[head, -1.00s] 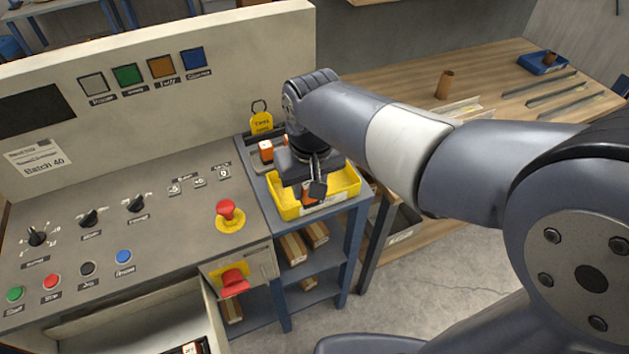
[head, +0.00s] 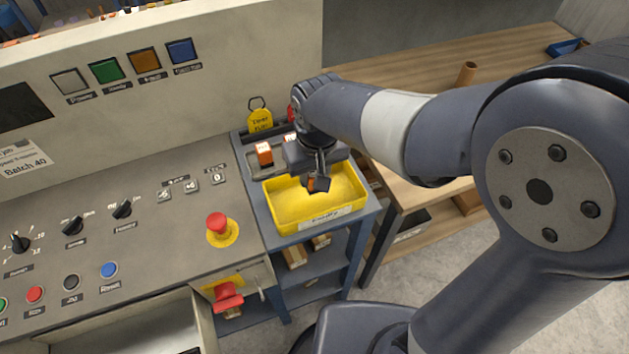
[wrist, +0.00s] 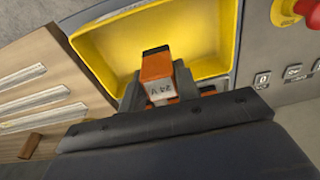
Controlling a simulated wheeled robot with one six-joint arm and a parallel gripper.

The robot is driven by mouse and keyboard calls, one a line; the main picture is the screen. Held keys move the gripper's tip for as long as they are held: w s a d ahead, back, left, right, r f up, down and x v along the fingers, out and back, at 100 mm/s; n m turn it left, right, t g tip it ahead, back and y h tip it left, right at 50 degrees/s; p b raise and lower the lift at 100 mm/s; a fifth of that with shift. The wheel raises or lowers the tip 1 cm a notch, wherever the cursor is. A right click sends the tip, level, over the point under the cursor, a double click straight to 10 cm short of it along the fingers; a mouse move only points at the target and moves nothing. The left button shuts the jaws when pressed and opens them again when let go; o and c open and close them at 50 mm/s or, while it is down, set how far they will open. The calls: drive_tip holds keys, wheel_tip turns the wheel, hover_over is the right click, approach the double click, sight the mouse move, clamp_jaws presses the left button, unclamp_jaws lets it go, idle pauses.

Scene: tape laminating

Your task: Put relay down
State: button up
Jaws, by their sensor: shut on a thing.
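The relay (wrist: 157,72) is an orange block with a dark end and a "24 V" mark on its pale face. My gripper (head: 318,184) is shut on it. In the head view only a small orange part of the relay (head: 311,185) shows beside the dark fingers. In both views the relay is over the yellow bin (head: 283,228), which stands on a blue cart; I cannot tell how high above its floor. The bin (wrist: 213,25) looks empty inside in the wrist view.
Another orange block (head: 264,153) sits on the cart behind the bin. The control panel with a red emergency button (head: 217,224) is to the left. A wooden bench (head: 440,75) is at the right.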

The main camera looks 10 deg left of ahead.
wheel_tip(320, 180, down, 4)
drive_tip(key=shift+r, duration=0.15)
drive_tip(key=shift+f+b, duration=0.45)
drive_tip(key=shift+f, duration=0.15)
drive_tip(key=o, duration=1)
drive_tip(key=shift+r, duration=0.1)
